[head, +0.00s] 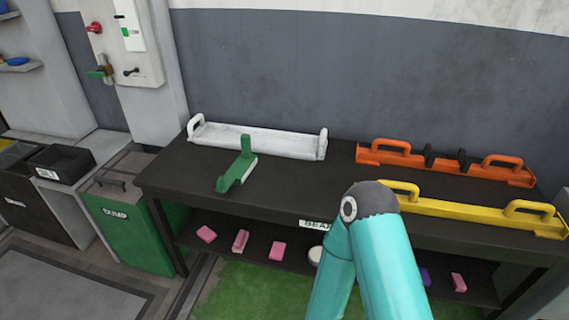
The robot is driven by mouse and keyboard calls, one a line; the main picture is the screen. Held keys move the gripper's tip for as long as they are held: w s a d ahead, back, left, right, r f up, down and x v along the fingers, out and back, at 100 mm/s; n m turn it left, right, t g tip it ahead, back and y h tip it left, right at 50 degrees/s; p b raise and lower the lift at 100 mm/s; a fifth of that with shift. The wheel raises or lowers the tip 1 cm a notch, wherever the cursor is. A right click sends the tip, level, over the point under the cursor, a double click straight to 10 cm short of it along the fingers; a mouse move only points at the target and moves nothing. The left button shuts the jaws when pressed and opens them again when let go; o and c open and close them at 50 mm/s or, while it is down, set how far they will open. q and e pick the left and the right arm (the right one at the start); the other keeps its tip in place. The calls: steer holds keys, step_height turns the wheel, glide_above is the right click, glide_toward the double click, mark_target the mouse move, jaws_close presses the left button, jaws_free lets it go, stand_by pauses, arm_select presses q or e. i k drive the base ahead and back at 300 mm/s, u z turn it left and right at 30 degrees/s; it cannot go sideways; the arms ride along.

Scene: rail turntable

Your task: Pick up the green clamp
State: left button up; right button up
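The green clamp (237,172) lies on the left part of the dark table (300,183), with an upright post at its far end and a block at its near end. It sits just in front of the white tray-like bar with handles (262,141). One of my teal arms rises from the bottom of the head view, right of the clamp and apart from it. Neither of my grippers shows in the view.
An orange bar with handles (445,166) and a yellow bar with handles (470,211) lie on the table's right side. A lower shelf holds several pink blocks (278,250). A green bin (130,232) and a black tray (62,163) stand left.

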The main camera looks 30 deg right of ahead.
mark_target(242, 167)
steer(key=z, duration=0.3)
steer(key=i, duration=1)
steer(key=u, duration=0.05)
